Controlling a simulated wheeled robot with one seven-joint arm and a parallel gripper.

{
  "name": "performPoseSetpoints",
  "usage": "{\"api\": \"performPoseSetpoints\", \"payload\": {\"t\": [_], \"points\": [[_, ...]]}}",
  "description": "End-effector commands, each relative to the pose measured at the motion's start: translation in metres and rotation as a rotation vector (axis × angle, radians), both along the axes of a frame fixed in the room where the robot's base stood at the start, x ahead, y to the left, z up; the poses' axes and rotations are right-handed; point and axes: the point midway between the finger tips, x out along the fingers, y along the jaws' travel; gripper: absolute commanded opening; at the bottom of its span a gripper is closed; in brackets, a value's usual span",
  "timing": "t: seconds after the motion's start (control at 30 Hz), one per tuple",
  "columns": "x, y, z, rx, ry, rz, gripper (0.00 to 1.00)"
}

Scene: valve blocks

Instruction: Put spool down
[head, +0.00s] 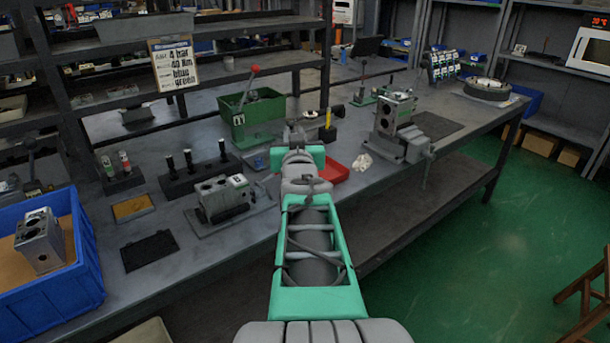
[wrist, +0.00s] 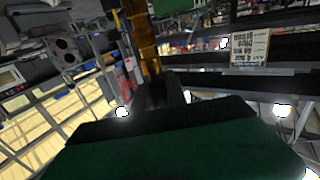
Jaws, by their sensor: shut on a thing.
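In the wrist view my gripper (wrist: 157,88) is shut on a brass-coloured, ridged rod, which looks like the spool (wrist: 147,52). The spool sticks out beyond the dark fingers towards the top of the picture. In the head view my gripper (head: 294,135) is over the workbench (head: 290,108), in front of the green box. My own arm hides most of its fingers and the spool there. I cannot tell from these frames how high the spool is above the bench.
A black rack (head: 205,177) with upright black-topped pieces stands left. Valve blocks (head: 225,196) stand on the bench, one clamped at right (head: 394,112), one in a blue crate (head: 82,255). A green box (head: 268,118), red tray (head: 337,172) and white crumpled cloth (head: 362,162) are near my gripper.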

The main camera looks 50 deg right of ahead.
Motion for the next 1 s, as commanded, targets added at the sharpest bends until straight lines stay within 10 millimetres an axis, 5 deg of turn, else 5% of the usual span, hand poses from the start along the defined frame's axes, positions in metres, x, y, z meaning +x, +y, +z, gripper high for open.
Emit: {"api": "performPoseSetpoints", "payload": {"t": [0.17,0.47,0.6,1.0], "points": [[-0.01,-0.026,0.003,0.001,0.004,-0.037,0.0],[0.022,-0.102,-0.036,0.003,0.003,-0.036,0.0],[0.032,-0.124,-0.069,0.002,0.002,-0.034,0.0],[0.04,-0.143,-0.12,0.0,0.001,-0.033,0.0]]}}
